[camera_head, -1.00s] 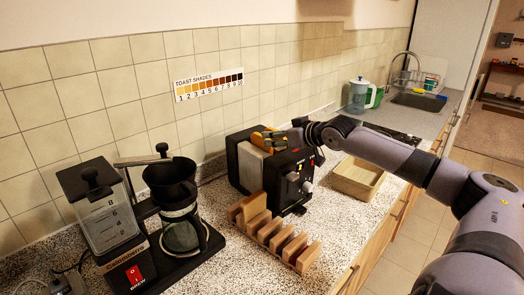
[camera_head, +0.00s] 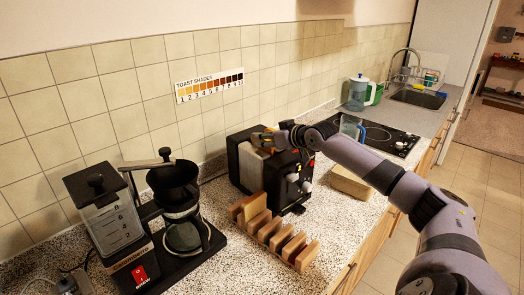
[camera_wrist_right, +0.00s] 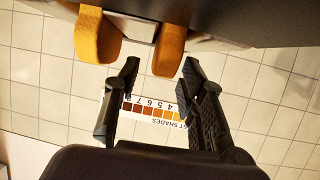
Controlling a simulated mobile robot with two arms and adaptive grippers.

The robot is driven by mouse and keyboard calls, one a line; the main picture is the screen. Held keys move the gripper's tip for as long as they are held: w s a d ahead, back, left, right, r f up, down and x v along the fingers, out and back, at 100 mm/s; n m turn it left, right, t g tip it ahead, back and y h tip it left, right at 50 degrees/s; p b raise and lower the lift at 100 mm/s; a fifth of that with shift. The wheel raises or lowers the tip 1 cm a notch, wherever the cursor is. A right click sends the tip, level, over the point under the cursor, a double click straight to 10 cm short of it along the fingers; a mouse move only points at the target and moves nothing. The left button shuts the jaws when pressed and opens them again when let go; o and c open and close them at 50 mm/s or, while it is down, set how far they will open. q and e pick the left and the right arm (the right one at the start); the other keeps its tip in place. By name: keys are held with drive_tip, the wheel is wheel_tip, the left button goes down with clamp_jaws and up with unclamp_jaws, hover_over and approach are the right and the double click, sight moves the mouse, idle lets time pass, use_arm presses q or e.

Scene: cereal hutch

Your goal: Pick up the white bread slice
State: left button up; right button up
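The toaster (camera_head: 247,166) is a black and silver box in the middle of the counter. Two golden-brown bread slices (camera_wrist_right: 170,48) show at the top of the right wrist view, and a bit of yellow-brown shows on the toaster top in the head view (camera_head: 262,138). I see no clearly white slice. My right gripper (camera_wrist_right: 158,68) is over the toaster. Its fingers are apart, with one slice's end close to the right fingertip. Whether they touch is unclear. My left gripper is not in view.
A coffee maker (camera_head: 130,262) stands at the left. A toast shade chart (camera_head: 209,86) hangs on the tiled wall.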

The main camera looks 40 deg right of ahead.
drive_tip(key=shift+c, duration=0.5)
clamp_jaws()
drive_tip(key=shift+r, duration=0.15)
wheel_tip(320, 180, up, 20)
drive_tip(key=shift+f+b, duration=0.25)
drive_tip(key=shift+b, duration=0.1)
